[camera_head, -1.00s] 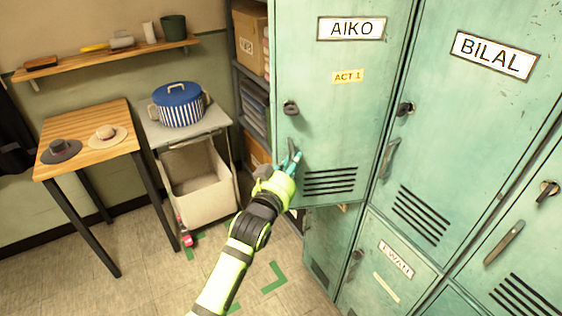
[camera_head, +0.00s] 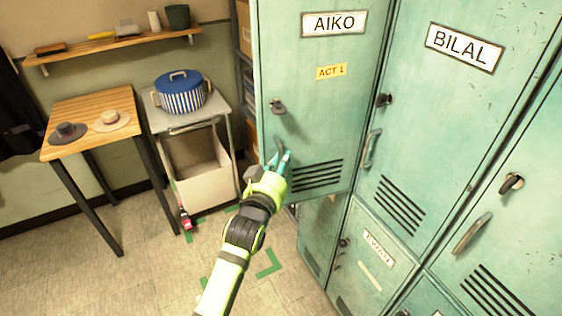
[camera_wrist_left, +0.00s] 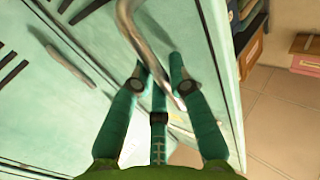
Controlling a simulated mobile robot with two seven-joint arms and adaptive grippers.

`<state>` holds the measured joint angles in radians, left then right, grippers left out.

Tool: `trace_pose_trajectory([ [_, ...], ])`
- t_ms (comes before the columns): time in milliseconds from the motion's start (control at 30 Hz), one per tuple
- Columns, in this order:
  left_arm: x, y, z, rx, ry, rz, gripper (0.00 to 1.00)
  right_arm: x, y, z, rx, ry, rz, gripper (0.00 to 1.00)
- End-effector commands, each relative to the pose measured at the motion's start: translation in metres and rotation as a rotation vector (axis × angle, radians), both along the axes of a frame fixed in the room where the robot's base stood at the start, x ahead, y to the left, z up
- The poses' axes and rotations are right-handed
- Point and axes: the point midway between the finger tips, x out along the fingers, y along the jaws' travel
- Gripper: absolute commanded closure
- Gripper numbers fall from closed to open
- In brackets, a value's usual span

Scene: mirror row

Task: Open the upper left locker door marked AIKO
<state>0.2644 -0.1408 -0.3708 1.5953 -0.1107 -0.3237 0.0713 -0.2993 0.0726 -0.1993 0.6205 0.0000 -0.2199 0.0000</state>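The green AIKO door (camera_head: 320,105) is at the upper left of the lockers in the head view, with its name plate (camera_head: 333,23), a yellow ACT 1 label and a lock knob (camera_head: 279,107). It stands ajar, its left edge swung out toward me. My left gripper (camera_head: 282,160) is at the door's bar handle (camera_head: 278,148). In the left wrist view, the metal handle (camera_wrist_left: 148,42) passes between the teal fingers (camera_wrist_left: 160,82), which are closed in around it. The exact contact is partly hidden. My right gripper is not in view.
The BILAL door (camera_head: 440,120) beside it and the lower EWAN door (camera_head: 372,265) are shut. At the left are a wooden table (camera_head: 95,105) with hats, a stand (camera_head: 205,120) with a striped pot, and a bin.

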Motion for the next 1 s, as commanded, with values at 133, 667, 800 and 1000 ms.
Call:
trace_pose_trajectory([
  [133, 0.000, -0.001, 0.002, -0.001, -0.006, -0.001, 0.56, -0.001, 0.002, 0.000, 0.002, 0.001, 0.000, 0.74],
  [667, -0.022, 0.009, -0.001, 0.001, 0.000, 0.000, 0.56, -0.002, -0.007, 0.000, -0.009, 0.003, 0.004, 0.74],
  [800, -0.049, 0.018, -0.001, 0.001, 0.000, -0.001, 0.56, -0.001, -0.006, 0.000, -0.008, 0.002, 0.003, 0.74],
  [1000, -0.087, 0.032, 0.000, 0.000, -0.002, -0.001, 0.56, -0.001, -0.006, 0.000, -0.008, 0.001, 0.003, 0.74],
])
